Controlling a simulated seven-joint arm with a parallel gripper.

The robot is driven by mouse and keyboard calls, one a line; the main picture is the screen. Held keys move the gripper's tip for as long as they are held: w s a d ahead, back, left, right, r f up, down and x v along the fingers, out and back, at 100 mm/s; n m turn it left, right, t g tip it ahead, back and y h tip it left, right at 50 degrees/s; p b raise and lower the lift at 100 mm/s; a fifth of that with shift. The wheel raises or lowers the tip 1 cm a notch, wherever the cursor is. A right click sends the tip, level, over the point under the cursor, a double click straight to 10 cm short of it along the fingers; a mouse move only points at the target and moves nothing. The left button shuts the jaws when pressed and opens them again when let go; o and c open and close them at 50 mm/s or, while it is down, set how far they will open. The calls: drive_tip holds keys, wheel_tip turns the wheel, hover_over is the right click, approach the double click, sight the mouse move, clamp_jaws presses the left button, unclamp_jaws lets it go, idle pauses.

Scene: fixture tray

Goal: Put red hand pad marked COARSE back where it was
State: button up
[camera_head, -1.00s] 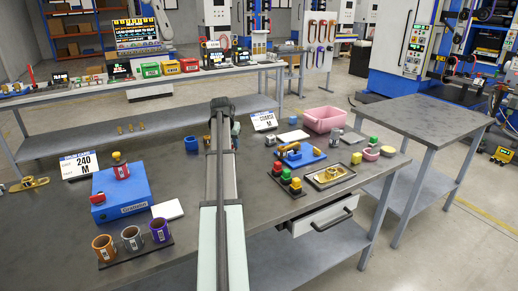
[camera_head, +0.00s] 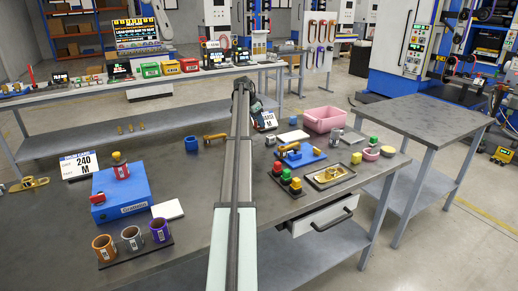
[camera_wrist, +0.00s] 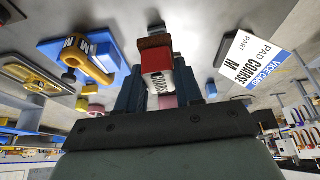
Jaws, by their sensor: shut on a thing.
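The pad sits between the two dark blue fingers above the grey bench. A white and blue sign reading PAD COARSE M (camera_wrist: 247,63) stands to the right of it.
A blue fixture with a yellow clamp (camera_wrist: 88,60) and a tray with a brass part (camera_wrist: 30,75) lie left in the wrist view. A pink bin (camera_head: 324,119) stands behind. Three cups (camera_head: 132,238) stand front left.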

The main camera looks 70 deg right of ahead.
drive_tip(key=shift+f+m, duration=0.25)
drive_tip(key=shift+m, duration=0.05)
drive_tip(key=shift+f, duration=4.75)
drive_tip(key=shift+f, duration=0.1)
drive_tip(key=o, duration=1.1)
drive_tip(key=v, duration=1.2)
drive_tip(key=shift+w+d, duration=0.1)
drive_tip(key=shift+w, duration=0.05)
